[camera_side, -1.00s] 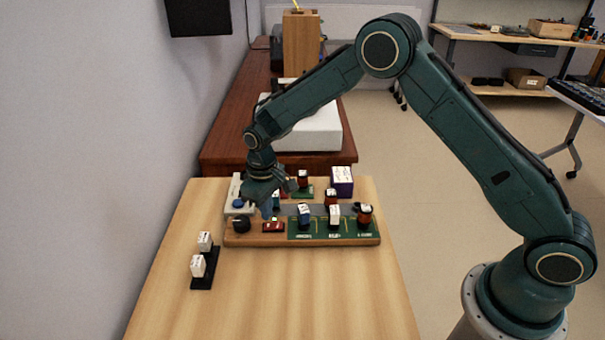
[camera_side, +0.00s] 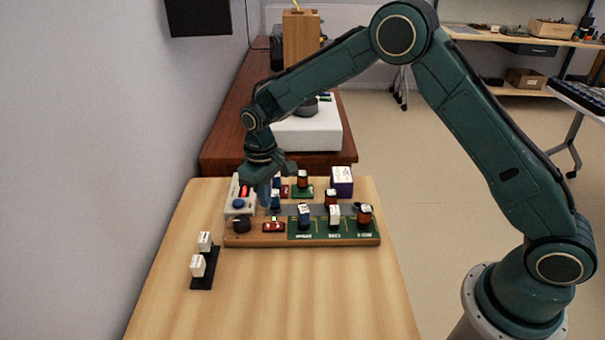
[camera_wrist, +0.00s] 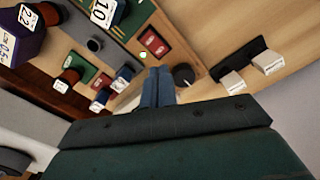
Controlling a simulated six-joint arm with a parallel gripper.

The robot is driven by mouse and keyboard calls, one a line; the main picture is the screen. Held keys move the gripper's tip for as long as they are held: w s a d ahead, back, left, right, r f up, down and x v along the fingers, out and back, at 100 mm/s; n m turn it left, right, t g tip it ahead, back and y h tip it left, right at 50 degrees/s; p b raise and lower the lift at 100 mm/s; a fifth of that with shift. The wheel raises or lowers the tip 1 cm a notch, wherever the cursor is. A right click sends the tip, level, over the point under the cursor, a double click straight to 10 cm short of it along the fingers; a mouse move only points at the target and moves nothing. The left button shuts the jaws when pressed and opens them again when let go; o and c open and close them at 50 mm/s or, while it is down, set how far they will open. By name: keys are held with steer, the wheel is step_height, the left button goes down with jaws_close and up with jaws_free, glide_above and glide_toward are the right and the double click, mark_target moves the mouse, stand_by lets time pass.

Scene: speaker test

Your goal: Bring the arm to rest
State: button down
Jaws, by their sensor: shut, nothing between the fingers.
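My gripper (camera_side: 264,200) points down over the left part of the wooden test board (camera_side: 260,240) in the side view. In the wrist view its two blue fingers (camera_wrist: 159,74) lie side by side, shut, with nothing between them. They appear between the dark knob (camera_wrist: 184,75) and the board's modules there. The knob also shows in the side view (camera_side: 241,226), in front of my gripper. A grey box with a blue button (camera_side: 238,203) and a red lit part stands just left of my gripper. I cannot tell exactly how high the fingertips are above the board.
Several labelled parts stand on the board's green panel (camera_side: 345,233). A red module (camera_side: 273,227) sits near the knob. A purple box (camera_side: 342,181) stands at the back right. A black holder (camera_side: 203,278) with two white blocks lies front left. The front of the table (camera_side: 300,300) is clear.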

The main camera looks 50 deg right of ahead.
steer(key=s+d+r+m+t, duration=0.1)
steer(key=s+d+r, duration=0.2)
steer(key=s+r, duration=0.5)
steer(key=s+d+r+t, duration=0.2)
steer(key=s+d+r, duration=0.25)
steer(key=r, duration=0.75)
steer(key=s+d+r+m+t, duration=0.1)
steer(key=s, duration=0.9)
steer(key=s+d+r+m+t, duration=0.1)
steer(key=s+d, duration=0.1)
steer(key=s, duration=0.9)
steer(key=shift+s+d+r+t, duration=0.2)
steer(key=shift+s+r+t, duration=0.1)
steer(key=shift+r, duration=0.1)
